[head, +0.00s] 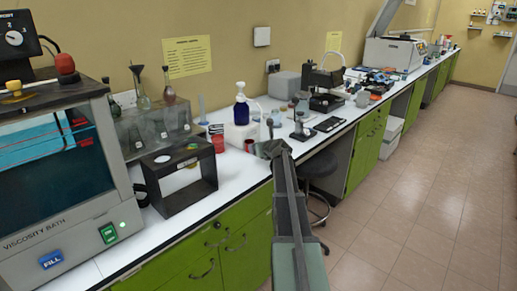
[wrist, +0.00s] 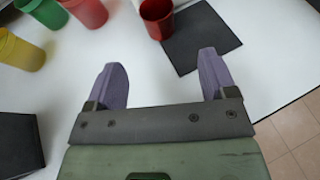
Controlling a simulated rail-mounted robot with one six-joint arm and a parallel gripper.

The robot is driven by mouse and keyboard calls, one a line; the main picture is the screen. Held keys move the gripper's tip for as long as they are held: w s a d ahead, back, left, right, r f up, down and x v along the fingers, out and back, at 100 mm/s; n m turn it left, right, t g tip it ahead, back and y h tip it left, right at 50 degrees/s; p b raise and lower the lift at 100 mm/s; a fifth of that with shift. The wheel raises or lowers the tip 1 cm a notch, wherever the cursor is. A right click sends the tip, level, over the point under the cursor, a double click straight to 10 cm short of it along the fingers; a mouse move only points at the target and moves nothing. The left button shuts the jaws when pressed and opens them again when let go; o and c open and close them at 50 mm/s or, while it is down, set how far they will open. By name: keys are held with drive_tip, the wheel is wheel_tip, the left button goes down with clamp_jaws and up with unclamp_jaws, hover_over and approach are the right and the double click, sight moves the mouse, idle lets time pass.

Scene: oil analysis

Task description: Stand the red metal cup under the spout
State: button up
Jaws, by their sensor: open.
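A dark red, shiny cup (wrist: 157,20) stands upright at the edge of a black square pad (wrist: 203,38) in the wrist view, partly cut off at the top. It looks like the red metal cup; in the head view a red cup (head: 248,145) shows just left of my gripper (head: 270,149). My gripper (wrist: 163,64) is open and empty, with the cup beyond its fingertips, roughly in line with the gap. A blue pump bottle (head: 241,112) stands on a white box, and its pale curved spout (head: 260,105) reaches right. The spout's outlet is unclear.
In the wrist view, another red cup (wrist: 87,11), a green cup (wrist: 46,12) and a yellow cup (wrist: 20,50) stand to the left. A black open frame (head: 178,178) stands on the white counter (head: 230,168). Equipment fills the counter farther back.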

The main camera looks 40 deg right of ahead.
drive_tip(key=b+x, duration=0.2)
drive_tip(key=x, duration=0.3)
drive_tip(key=b+x, duration=0.2)
drive_tip(key=x, duration=0.3)
drive_tip(key=shift+w+a+f, duration=0.1)
drive_tip(key=shift+w+f, duration=0.1)
drive_tip(key=shift+w, duration=0.2)
drive_tip(key=c, duration=1)
drive_tip(key=shift+s+d, duration=0.15)
drive_tip(key=shift+d, duration=0.95)
drive_tip(key=shift+s+d, duration=0.2)
drive_tip(key=shift+d, duration=0.9)
drive_tip(key=o, duration=1)
